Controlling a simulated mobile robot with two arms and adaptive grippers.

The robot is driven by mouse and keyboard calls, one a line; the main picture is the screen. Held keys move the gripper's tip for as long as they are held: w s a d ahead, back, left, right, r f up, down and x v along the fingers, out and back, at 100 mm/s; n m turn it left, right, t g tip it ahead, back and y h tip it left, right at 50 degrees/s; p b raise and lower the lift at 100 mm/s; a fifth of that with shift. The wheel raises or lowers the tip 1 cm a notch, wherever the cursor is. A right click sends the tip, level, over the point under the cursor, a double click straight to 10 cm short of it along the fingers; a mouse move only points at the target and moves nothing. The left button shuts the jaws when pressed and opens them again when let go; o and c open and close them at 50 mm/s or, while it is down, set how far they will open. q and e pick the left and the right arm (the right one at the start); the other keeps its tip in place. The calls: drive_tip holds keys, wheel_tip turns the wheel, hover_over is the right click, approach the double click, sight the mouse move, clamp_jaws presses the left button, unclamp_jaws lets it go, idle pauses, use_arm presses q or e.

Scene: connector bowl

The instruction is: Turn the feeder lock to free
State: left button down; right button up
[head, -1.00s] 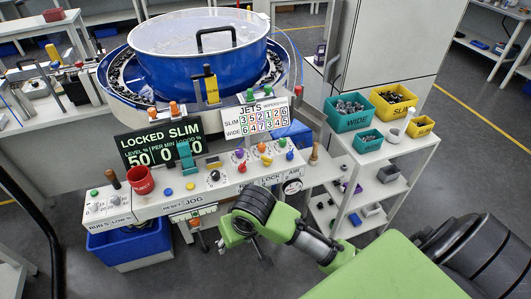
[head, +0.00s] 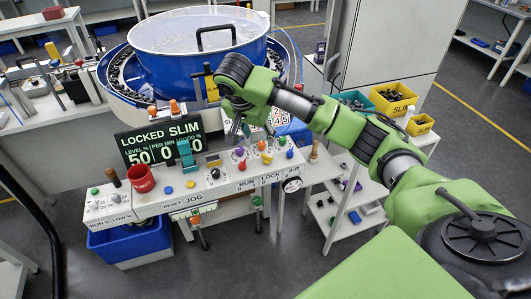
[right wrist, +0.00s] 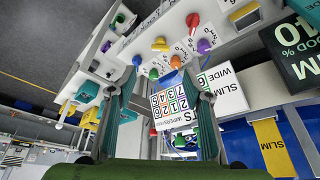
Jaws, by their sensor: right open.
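The control panel (head: 225,183) runs along the feeder's front, with RUN, LOCK and AIR labels (head: 270,178) on its right edge. A yellow knob (head: 267,158) sits above the LOCK label. It stands among purple, orange, red and blue knobs, and I cannot tell for certain which one is the lock. The display (head: 160,142) reads LOCKED SLIM. My right gripper (head: 238,132) is above the panel's back, in front of the white JETS card. In the right wrist view, its open fingers (right wrist: 160,78) have nothing between them, with knobs beyond. My left gripper is not in view.
The blue bowl (head: 200,60) stands behind the panel. A red cup (head: 142,179) and a dark-handled lever (head: 113,177) are at the left end. A shelf with bins (head: 395,97) stands at right. A blue crate (head: 130,243) is below left.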

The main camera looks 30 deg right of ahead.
sight(267, 155)
drive_tip(key=p+x, duration=0.2)
drive_tip(key=x, duration=1.1)
drive_tip(key=shift+a, duration=0.1)
drive_tip(key=shift+c, duration=0.4)
drive_tip(key=c, duration=1)
